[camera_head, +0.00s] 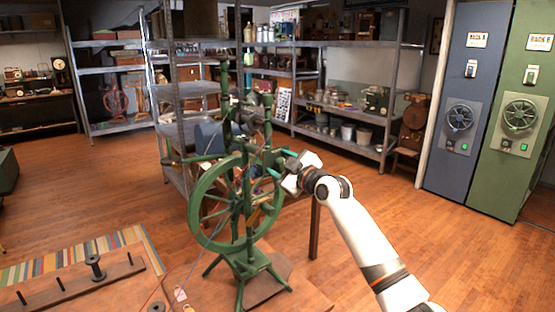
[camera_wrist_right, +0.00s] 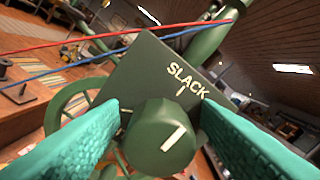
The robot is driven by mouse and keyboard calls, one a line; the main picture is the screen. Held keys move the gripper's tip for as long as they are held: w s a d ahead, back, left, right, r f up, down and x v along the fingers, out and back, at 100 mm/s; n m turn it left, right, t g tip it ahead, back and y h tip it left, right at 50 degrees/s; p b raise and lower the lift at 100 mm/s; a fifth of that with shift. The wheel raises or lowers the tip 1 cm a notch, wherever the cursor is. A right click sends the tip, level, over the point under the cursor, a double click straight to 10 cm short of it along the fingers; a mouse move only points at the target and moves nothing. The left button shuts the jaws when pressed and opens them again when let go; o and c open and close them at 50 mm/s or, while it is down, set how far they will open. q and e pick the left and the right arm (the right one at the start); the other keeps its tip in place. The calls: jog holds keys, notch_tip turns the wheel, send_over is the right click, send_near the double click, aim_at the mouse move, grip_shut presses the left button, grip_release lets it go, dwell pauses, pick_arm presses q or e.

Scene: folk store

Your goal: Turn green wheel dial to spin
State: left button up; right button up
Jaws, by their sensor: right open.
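The green spinning wheel (camera_head: 195,212) stands upright on a low wooden platform in the middle of the head view. In the right wrist view, a round green dial (camera_wrist_right: 160,138) with a white pointer mark sits on a green plate (camera_wrist_right: 150,75) labelled "SLACK". My right gripper (camera_head: 276,170) is at the right side of the spinning wheel's frame. Its teal fingers (camera_wrist_right: 160,120) are open, one on each side of the dial; I cannot tell whether they touch it. The dial is not distinguishable in the head view. My left gripper is out of view.
A red and a blue thread run past the plate. Metal shelves (camera_head: 345,110) with goods stand behind. A blue cabinet (camera_head: 455,175) and a green cabinet (camera_head: 500,185) stand at the right. A wooden board with pegs (camera_head: 75,285) lies front left. Open wooden floor lies between.

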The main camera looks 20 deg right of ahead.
jog(key=shift+w+a, duration=0.25)
jog(key=shift+w, duration=0.35)
jog(key=shift+c, duration=0.3)
jog(key=c, duration=0.9)
jog(key=shift+m, duration=0.3)
